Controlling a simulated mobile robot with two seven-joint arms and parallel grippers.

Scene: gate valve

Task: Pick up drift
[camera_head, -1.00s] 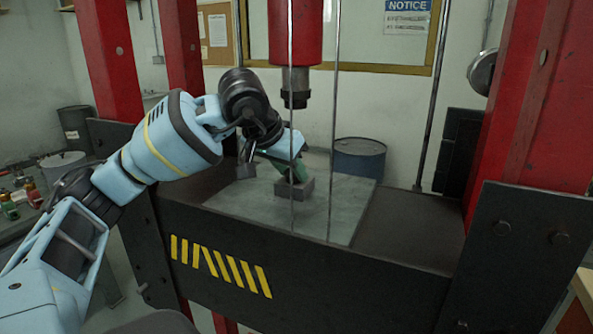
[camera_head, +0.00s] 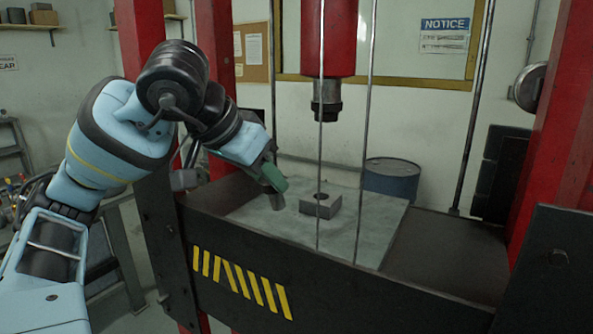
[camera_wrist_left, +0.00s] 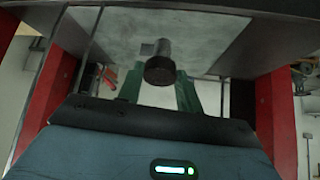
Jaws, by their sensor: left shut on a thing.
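My left gripper (camera_head: 272,182) is over the left part of the press plate, left of a grey block. Its green fingers are shut on the drift (camera_head: 276,201), a short dark grey metal cylinder that points down below the fingertips in the head view. The left wrist view shows the drift's round dark end (camera_wrist_left: 160,70) between the green fingers. The grey block (camera_head: 322,206), with a round hole in its top, sits on the plate, apart from the drift. Whether the drift's lower end touches the plate is unclear. My right gripper is not in view.
The pale plate (camera_head: 375,232) lies on the dark press bed (camera_head: 450,260). The red press ram (camera_head: 328,35) hangs above the block. Thin vertical rods (camera_head: 365,130) stand in front. A blue drum (camera_head: 391,181) is behind. Red posts flank the bed.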

